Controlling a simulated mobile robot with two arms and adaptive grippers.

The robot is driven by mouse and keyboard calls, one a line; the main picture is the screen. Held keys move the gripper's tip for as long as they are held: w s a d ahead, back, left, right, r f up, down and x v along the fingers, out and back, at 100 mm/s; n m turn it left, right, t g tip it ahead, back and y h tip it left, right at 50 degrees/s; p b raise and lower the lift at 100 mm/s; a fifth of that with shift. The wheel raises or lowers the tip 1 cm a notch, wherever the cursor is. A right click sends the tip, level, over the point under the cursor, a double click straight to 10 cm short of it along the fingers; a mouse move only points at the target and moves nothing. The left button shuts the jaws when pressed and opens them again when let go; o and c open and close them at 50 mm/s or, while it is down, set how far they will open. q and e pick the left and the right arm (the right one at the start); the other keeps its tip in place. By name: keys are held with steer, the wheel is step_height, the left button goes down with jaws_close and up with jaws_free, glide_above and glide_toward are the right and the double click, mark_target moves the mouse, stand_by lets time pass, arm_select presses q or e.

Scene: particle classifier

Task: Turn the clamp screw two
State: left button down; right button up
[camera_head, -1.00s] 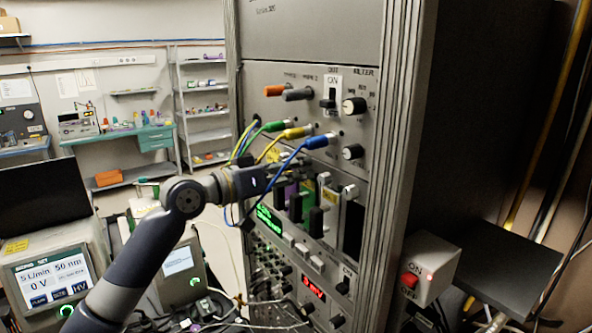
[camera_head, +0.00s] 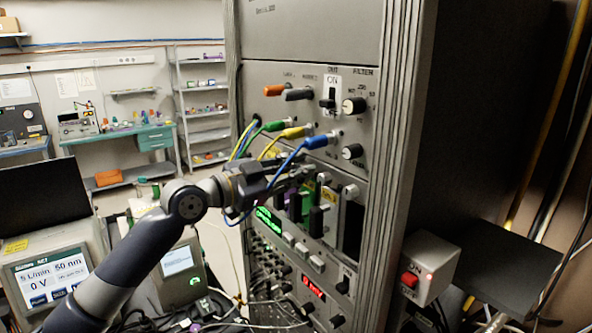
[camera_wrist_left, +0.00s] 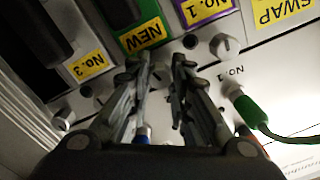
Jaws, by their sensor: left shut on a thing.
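My left gripper (camera_head: 304,174) reaches from the left to the rack front, at the row of clamp screws above the cards. In the left wrist view its fingertips (camera_wrist_left: 163,60) are close together above the green card (camera_wrist_left: 137,17) labelled NEW. It is shut on the clamp screw there, clamp screw two, which the fingers mostly hide. A neighbouring clamp screw (camera_wrist_left: 224,46) by the No. 1 label stands free to the right of the fingers. The purple card (camera_wrist_left: 197,12) labelled No. 1 sits beside the green card. My right gripper is not in view.
Plugs with cables, including a blue one (camera_head: 316,142) and a yellow one (camera_head: 293,132), stick out just above my gripper. A green plug (camera_wrist_left: 246,108) is close to the fingers in the wrist view. A switch box (camera_head: 430,267) is mounted at the rack's right side.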

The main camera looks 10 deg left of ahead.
arm_select(q)
steer(key=shift+f+m, duration=0.15)
steer(key=shift+m, duration=0.65)
steer(key=c, duration=1.4)
jaws_free()
steer(key=v, duration=1.2)
